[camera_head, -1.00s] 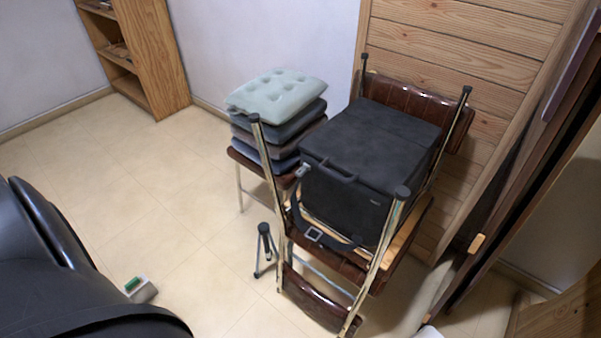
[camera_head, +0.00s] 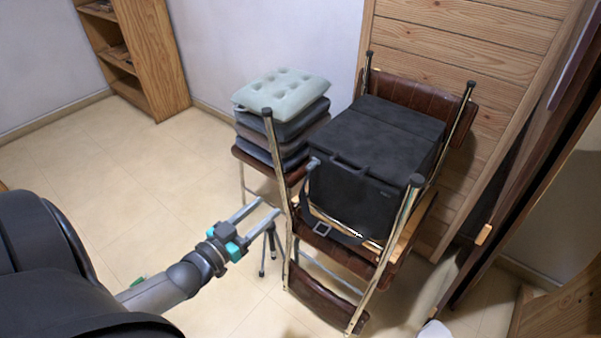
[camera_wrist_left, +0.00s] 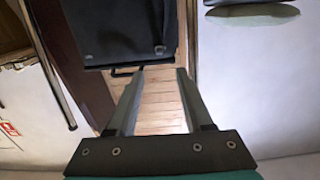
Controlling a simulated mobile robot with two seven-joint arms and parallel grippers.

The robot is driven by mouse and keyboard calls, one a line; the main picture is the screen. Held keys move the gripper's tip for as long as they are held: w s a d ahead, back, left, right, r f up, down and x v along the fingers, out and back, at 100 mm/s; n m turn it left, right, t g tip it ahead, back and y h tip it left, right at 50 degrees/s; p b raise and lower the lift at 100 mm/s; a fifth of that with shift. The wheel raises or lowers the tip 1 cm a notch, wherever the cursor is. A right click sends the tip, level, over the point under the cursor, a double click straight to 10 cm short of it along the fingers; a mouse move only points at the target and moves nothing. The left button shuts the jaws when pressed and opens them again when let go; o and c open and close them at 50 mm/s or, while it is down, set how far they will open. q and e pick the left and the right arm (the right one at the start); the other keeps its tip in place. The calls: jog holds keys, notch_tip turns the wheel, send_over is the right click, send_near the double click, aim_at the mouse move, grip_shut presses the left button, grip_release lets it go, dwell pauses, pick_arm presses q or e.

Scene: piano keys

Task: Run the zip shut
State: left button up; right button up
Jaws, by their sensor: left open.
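A black box-shaped bag (camera_head: 365,150) with a front handle and a hanging strap (camera_head: 325,222) rests on the brown chair. I cannot make out a zip or its slider on it in either view. My left gripper (camera_head: 268,206) is open and empty, in front of the chair and to the left of the bag, apart from it. In the left wrist view a black surface, apparently the bag (camera_wrist_left: 120,30), lies beyond the two spread fingers (camera_wrist_left: 160,72). My right gripper is not in view.
The brown chair (camera_head: 315,292) has metal posts standing close around the bag. Stacked cushions (camera_head: 282,92) sit on another seat to the left. A small black tripod (camera_head: 270,245) stands behind my left gripper. Wood panelling (camera_head: 465,45) is behind the chair. The floor at left is open.

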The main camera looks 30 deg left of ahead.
pick_arm(q)
jog(key=r, duration=0.1)
jog(key=b, duration=0.4)
send_near(307, 168)
jog(key=w, duration=0.6)
jog(key=shift+w+d+f, duration=0.2)
jog(key=shift+w+f, duration=0.05)
jog(key=shift+w, duration=0.05)
jog(key=shift+w+d+b, duration=0.1)
jog(key=shift+w+b, duration=0.5)
jog(key=shift+w, duration=0.6)
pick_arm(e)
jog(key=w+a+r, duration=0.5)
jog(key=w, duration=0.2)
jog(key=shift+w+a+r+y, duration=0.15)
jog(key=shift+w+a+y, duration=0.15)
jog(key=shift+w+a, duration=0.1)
pick_arm(q)
jog(key=shift+c, duration=0.3)
grip_shut()
